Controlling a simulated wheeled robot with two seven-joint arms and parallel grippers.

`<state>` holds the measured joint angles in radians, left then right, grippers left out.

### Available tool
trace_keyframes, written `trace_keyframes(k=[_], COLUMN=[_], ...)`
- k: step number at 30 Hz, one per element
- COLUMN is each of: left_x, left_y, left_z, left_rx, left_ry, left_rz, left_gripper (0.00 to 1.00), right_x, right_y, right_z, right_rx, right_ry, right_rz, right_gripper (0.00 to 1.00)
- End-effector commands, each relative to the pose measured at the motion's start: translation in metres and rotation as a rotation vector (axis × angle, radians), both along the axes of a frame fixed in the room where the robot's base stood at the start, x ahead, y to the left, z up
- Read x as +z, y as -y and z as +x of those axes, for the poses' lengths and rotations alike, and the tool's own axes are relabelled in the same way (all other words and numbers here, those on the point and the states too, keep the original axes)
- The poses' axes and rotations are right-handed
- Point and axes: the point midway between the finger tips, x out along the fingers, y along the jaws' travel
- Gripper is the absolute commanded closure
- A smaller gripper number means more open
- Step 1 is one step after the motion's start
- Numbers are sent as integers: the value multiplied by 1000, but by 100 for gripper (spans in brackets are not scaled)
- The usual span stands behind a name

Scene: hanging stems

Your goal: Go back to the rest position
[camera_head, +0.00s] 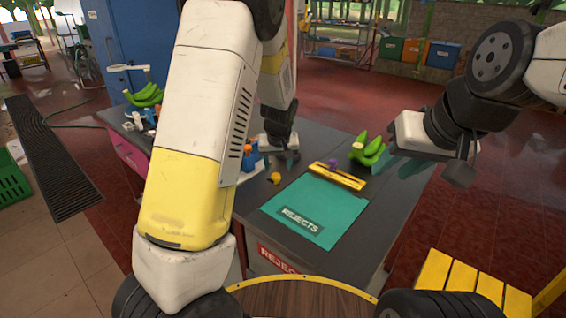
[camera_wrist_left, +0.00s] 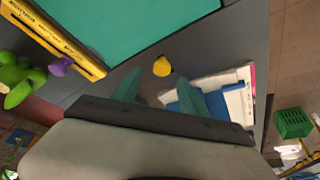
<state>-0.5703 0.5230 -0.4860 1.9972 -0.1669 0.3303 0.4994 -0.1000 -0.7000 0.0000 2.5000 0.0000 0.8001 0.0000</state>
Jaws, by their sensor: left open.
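My left gripper (camera_head: 282,156) hangs over the far left part of the dark table, beside the teal mat. In the left wrist view its two teal fingers (camera_wrist_left: 158,88) are apart with nothing between them. A small yellow object (camera_wrist_left: 162,67) lies on the table just beyond the fingers; it also shows in the head view (camera_head: 274,178). My right gripper (camera_head: 399,167) is at the table's right side, close to the green bananas in the picture. Its teal fingers look spread, and I see nothing held.
The teal REJECTS mat (camera_head: 315,212) is bare. A yellow ruler-like bar (camera_head: 345,179) with a purple item (camera_head: 333,164) lies at its far edge. Green bananas (camera_head: 368,148) are beyond. A yellow slatted stand (camera_head: 466,287) is at the lower right. My left arm hides the table's left part.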

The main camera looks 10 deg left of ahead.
Motion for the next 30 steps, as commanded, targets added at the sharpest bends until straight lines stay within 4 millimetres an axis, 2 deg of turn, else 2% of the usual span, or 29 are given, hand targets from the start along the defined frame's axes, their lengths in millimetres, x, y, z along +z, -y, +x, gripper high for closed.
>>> trace_keyframes(k=[4,16,19,23,30], left_x=[16,20,28,54,120], left_y=[2,1,-1,-8,-22], left_z=[-6,-8,-13,-34,-98], left_rx=[0,0,0,-5,-61], left_ry=[1,0,1,-2,16], left_rz=[-1,-1,-18,-71,-179], left_gripper=[49,49,49,49,49], right_x=[0,0,0,0,0], right_y=[0,0,0,0,0], right_z=[0,0,0,0,0], right_rx=[0,0,0,0,0], right_ry=[0,0,0,0,0], right_rz=[0,0,0,0,0], right_gripper=[64,64,64,64,64])
